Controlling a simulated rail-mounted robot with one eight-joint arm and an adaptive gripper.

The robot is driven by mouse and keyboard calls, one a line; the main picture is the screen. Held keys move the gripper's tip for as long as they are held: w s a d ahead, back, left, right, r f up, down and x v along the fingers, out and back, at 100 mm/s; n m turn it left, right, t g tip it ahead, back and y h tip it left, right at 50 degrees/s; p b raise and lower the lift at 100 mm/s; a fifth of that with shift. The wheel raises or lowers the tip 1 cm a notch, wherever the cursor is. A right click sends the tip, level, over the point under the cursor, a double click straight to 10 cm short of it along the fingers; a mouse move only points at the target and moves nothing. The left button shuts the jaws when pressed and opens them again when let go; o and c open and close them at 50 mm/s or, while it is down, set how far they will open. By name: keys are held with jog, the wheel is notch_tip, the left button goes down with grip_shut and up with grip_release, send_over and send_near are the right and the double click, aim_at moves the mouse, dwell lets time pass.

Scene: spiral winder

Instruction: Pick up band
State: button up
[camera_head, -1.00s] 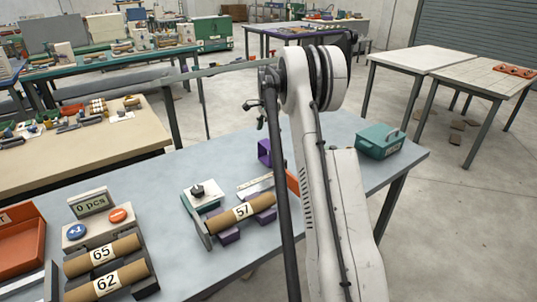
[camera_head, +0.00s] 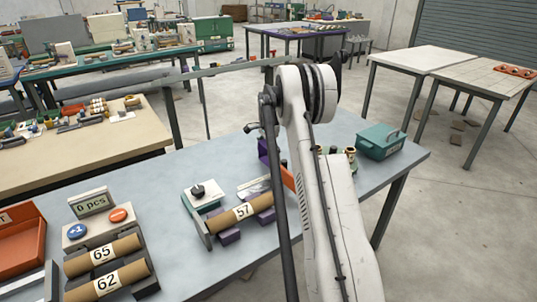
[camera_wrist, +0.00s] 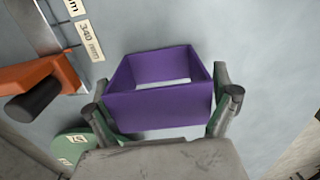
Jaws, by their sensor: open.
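The band is a purple, open rectangular loop (camera_wrist: 160,104), standing on the grey-blue bench in the wrist view. In the head view, part of a purple piece (camera_head: 263,150) shows just left of my arm, and the rest is hidden. My gripper (camera_wrist: 161,108) is open in the wrist view, with one finger at the left side of the band and one at the right. The fingers are close to its outer walls; I cannot tell if they touch. In the head view my gripper cannot be made out clearly.
An orange piece with a black knob (camera_wrist: 36,100) and a metal ruler with a 340 mm label (camera_wrist: 90,41) lie left of the band. A green round piece (camera_wrist: 75,145) is close to the left finger. A teal box (camera_head: 380,141) stands at the bench's right end.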

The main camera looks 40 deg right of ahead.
jog(key=c, duration=1.2)
jog(key=shift+r, duration=0.15)
